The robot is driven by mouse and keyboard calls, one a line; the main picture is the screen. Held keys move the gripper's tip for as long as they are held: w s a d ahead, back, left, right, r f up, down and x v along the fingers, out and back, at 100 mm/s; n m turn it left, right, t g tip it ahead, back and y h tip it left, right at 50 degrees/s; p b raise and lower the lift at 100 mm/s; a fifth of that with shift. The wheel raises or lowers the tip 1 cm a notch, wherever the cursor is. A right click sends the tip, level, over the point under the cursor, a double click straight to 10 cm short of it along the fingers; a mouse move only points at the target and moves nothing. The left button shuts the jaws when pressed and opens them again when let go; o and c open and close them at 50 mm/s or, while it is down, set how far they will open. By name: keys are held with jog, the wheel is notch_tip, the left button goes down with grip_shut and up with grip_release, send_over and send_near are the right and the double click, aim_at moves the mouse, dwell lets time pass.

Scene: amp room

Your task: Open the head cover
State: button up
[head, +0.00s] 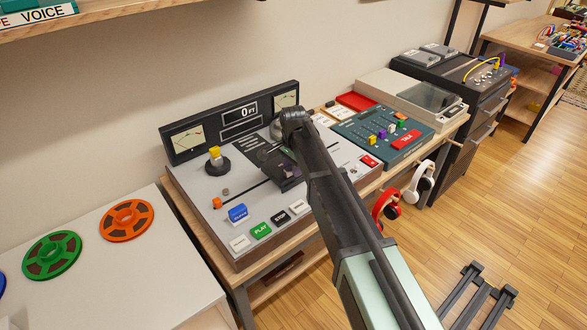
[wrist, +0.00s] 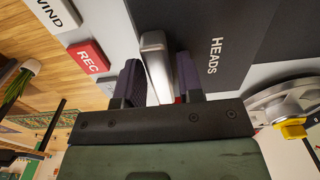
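The head cover, a dark grey panel marked HEADS (wrist: 225,50), fills the upper right of the wrist view. It sits on the light grey tape machine (head: 200,190), where my arm and gripper partly hide it in the head view. A silver bar-like handle (wrist: 156,60) stands at the cover's left edge in the wrist view. My gripper (wrist: 160,80) has one dark finger on each side of this handle, very close to it. I cannot tell whether both fingers press on it. The cover looks down; its hinge is not visible.
The red REC button (wrist: 88,56) lies beside the gripper. A silver reel hub with a yellow knob (wrist: 291,129) is at the right. The machine's front carries the green PLAY button (head: 261,231) and others.

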grip_shut()
jog(key=w+a, duration=0.3)
jog(key=w, duration=0.1)
jog(key=w+a, duration=0.4)
jog(key=shift+w+a, duration=0.15)
jog(key=shift+a, duration=0.15)
jog(key=shift+o, duration=1.5)
grip_release()
notch_tip(320, 180, up, 11)
jog(key=p, duration=1)
jog(key=shift+p, duration=0.4)
jog(key=shift+f, duration=0.15)
